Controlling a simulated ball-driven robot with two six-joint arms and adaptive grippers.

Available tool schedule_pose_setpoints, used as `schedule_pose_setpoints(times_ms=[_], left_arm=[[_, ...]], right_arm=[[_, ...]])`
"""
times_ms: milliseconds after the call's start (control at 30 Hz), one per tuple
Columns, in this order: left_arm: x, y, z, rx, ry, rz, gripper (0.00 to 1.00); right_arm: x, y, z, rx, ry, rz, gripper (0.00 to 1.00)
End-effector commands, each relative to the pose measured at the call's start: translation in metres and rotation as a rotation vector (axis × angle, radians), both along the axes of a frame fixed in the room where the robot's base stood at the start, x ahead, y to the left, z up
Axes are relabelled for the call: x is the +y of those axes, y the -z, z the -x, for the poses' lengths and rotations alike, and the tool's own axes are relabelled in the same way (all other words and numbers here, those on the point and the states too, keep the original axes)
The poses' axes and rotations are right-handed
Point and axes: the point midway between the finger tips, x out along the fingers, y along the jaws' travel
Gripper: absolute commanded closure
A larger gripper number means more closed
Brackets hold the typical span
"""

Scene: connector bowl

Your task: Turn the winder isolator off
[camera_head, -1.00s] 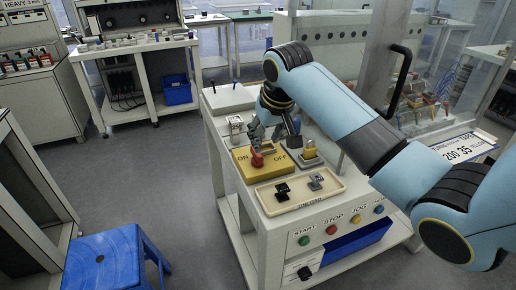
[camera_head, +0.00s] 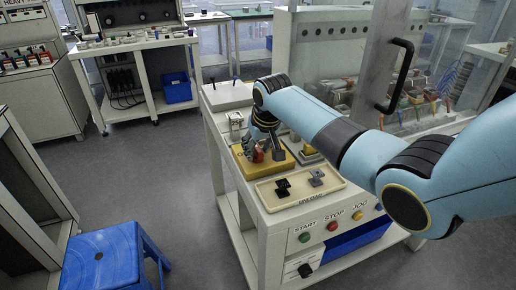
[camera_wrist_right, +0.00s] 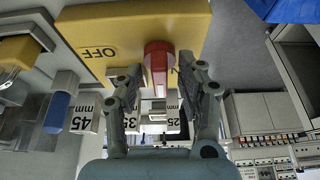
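The winder isolator is a yellow box (camera_head: 278,164) with a red handle (camera_head: 258,156) on top of the white machine cabinet. In the right wrist view the red handle (camera_wrist_right: 158,62) stands out from the yellow face (camera_wrist_right: 120,28), with OFF on its left. The ON label is mostly hidden by my right finger. My right gripper (camera_head: 263,152) is down at the handle. In the wrist view its fingers (camera_wrist_right: 160,78) are open, one on each side of the handle, with visible gaps. My left gripper is not in view.
START, STOP and JOG buttons (camera_head: 331,226) line the cabinet's front. A blue stool (camera_head: 103,259) stands on open floor at left.

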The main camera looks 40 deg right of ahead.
Motion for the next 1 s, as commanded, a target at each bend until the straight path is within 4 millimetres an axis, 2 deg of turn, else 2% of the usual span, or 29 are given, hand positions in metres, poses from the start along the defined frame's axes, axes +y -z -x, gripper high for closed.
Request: schedule_pose_setpoints(times_ms=[100, 400, 767, 1000], left_arm=[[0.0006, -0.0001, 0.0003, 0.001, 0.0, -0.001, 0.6], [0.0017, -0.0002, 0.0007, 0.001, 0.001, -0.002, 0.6], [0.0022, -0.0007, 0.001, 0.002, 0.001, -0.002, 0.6], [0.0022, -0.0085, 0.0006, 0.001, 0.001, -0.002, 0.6]], right_arm=[[0.0, -0.0003, 0.0, 0.0, 0.0, 0.0, 0.63], [-0.0004, -0.0002, 0.0003, 0.0, 0.0, 0.001, 1.0], [-0.0001, 0.0003, 0.0007, 0.001, 0.004, 0.0, 1.0], [0.0007, -0.0009, 0.0007, 0.002, 0.067, 0.0, 1.0]])
